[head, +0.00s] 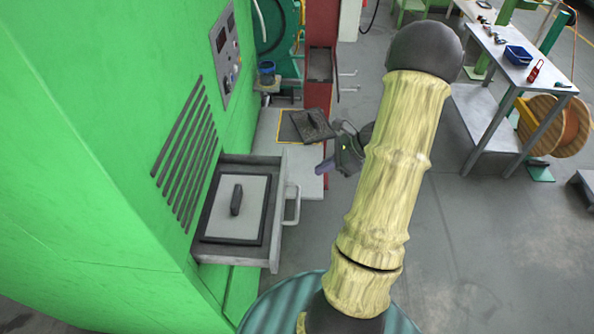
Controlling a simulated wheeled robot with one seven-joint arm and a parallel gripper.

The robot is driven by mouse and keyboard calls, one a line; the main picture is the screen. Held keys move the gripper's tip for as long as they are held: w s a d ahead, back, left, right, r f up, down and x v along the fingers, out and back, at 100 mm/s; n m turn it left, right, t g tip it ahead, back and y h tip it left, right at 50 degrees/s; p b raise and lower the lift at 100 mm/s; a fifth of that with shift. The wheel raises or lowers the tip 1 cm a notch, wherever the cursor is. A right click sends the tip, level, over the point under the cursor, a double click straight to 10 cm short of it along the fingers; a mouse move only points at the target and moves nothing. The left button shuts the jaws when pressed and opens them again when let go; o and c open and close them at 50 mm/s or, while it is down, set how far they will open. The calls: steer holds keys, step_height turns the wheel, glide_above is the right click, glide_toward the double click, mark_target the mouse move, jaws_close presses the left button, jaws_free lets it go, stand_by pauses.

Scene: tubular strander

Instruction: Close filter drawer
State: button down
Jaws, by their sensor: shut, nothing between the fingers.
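The filter drawer (277,217) is grey and stands pulled out of the green machine cabinet (120,130), in the lower left of the head view. A dark-framed filter panel (238,208) with a black grip on its pale face lies inside it. The drawer's light grey handle (293,204) is on its right-hand front face. My gripper (322,168) is shut and empty, above and to the right of the drawer in the picture, apart from the handle. Part of my wrist is hidden behind my arm.
A second dark panel (311,125) lies on a pale ledge beyond the drawer, close to my gripper. A red post (320,60) rises behind it. A grey table (515,70) and wooden reel (558,125) stand at the right. The floor (470,260) between is clear.

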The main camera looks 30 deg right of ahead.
steer(key=w+a+f+p, duration=0.3)
steer(key=w+a, duration=0.1)
steer(key=a, duration=0.2)
steer(key=shift+f, duration=0.2)
steer(key=shift+w+a, duration=0.15)
